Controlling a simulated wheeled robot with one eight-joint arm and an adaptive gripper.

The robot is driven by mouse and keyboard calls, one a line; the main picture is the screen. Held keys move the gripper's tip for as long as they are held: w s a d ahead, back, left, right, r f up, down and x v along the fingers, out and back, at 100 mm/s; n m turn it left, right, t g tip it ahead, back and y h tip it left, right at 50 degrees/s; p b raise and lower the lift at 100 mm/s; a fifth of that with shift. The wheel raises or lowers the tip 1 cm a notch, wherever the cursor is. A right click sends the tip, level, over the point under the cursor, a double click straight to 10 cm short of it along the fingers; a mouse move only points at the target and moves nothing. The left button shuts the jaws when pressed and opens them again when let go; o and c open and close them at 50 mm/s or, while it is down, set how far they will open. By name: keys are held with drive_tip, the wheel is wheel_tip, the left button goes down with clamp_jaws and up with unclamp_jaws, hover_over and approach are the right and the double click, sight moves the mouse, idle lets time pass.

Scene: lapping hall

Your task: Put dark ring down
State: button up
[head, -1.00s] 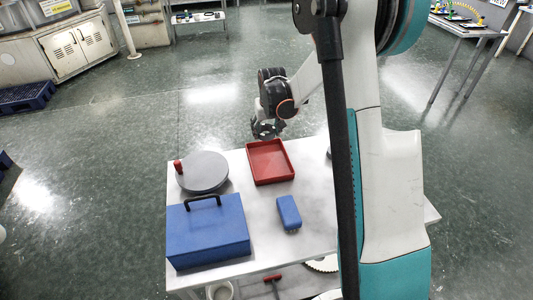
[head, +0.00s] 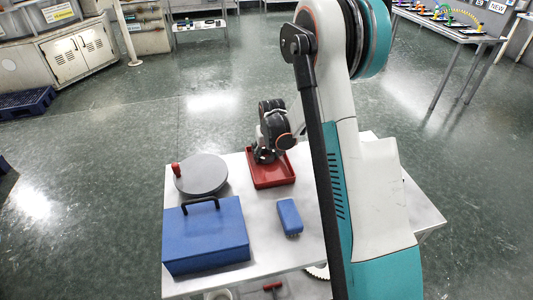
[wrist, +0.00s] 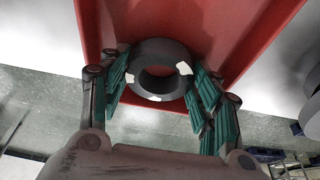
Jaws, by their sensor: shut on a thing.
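The dark ring (wrist: 159,48) is a thick grey-black ring with a few light patches, seen in the wrist view. My gripper (wrist: 160,82) is shut on it, with a teal-padded finger on each side. The red tray (wrist: 240,25) fills the background behind the ring in the wrist view. In the head view my gripper (head: 264,154) is at the far left part of the red tray (head: 272,183). The ring is hidden or too small to tell there. I cannot tell whether the ring touches the tray floor.
On the white table (head: 265,250) stand a grey round plate (head: 203,175) with a red knob, left of the tray, a blue case (head: 206,238) with a black handle, and a blue block (head: 289,216). The tray floor's near part looks empty.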

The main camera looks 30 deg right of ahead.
drive_tip(key=shift+f, duration=0.1)
drive_tip(key=o, duration=1.1)
drive_tip(key=shift+o, duration=0.2)
drive_tip(key=s+a+r+t+p, duration=0.1)
drive_tip(key=s+a+r, duration=0.3)
drive_tip(key=r, duration=0.5)
drive_tip(key=s+a+r+n+p, duration=0.1)
drive_tip(key=s+a+r, duration=0.1)
drive_tip(key=s+r, duration=0.6)
drive_tip(key=s+a+r+t+p, duration=0.1)
drive_tip(key=s+a+r, duration=0.25)
drive_tip(key=r, duration=0.65)
drive_tip(key=s+a+r+t, duration=0.1)
drive_tip(key=s+a, duration=0.1)
drive_tip(key=s, duration=0.6)
drive_tip(key=s+a+r+n, duration=0.1)
drive_tip(key=s+a, duration=0.1)
drive_tip(key=s, duration=0.7)
drive_tip(key=shift+a+r+t+y, duration=0.3)
drive_tip(key=shift+r+t+y, duration=0.05)
drive_tip(key=shift+t+y, duration=0.05)
drive_tip(key=shift+s, duration=0.1)
